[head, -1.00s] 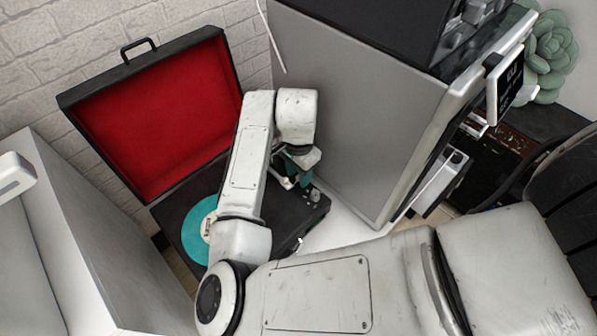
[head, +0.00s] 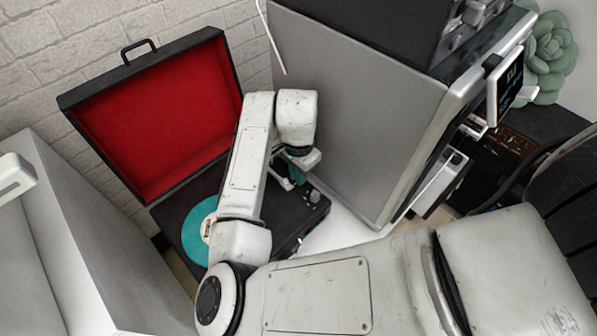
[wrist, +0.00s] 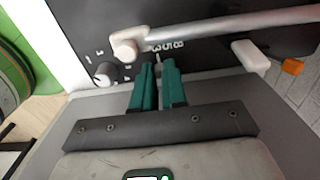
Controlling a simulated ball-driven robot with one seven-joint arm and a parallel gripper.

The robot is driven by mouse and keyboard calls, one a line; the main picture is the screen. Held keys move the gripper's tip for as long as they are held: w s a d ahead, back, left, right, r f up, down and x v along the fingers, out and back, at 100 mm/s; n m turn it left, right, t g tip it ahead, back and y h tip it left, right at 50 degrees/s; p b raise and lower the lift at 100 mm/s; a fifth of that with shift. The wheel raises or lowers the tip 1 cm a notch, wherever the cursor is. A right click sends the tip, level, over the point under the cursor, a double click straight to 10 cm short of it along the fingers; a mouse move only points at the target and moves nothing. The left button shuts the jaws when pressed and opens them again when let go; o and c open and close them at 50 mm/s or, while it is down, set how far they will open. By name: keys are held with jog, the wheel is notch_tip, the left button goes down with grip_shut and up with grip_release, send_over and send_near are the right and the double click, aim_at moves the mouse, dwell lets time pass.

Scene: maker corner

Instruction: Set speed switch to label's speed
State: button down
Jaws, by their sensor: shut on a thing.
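The suitcase record player (head: 178,212) stands open, its red-lined lid (head: 158,110) raised. A teal record (head: 196,236) lies on it, with a pale label (head: 208,228) partly hidden by my arm and too small to read. In the wrist view the speed marks (wrist: 170,45) are printed on the black deck just beyond my fingertips. My gripper (wrist: 158,64) has green fingers nearly together, shut on the small speed switch (wrist: 158,58), which is mostly hidden between the tips. The switch's exact position cannot be read. My gripper also shows in the head view (head: 297,178).
The silver tonearm (wrist: 215,29) runs across the deck close beyond my fingers. A knob (wrist: 105,72) sits left of them; knobs also show in the head view (head: 315,196). A tall grey cabinet (head: 350,110) stands close right of the player, a white one (head: 85,240) left.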

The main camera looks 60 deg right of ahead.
dwell(0.8)
jog(key=shift+w+d+r+p, duration=0.15)
jog(key=shift+w+p, duration=0.25)
jog(key=shift+p, duration=0.1)
jog(key=shift+w, duration=0.2)
jog(key=c, duration=1.2)
grip_release()
jog(key=shift+o, duration=0.2)
notch_tip(320, 180, up, 10)
jog(key=p, duration=0.2)
jog(key=shift+r, duration=0.25)
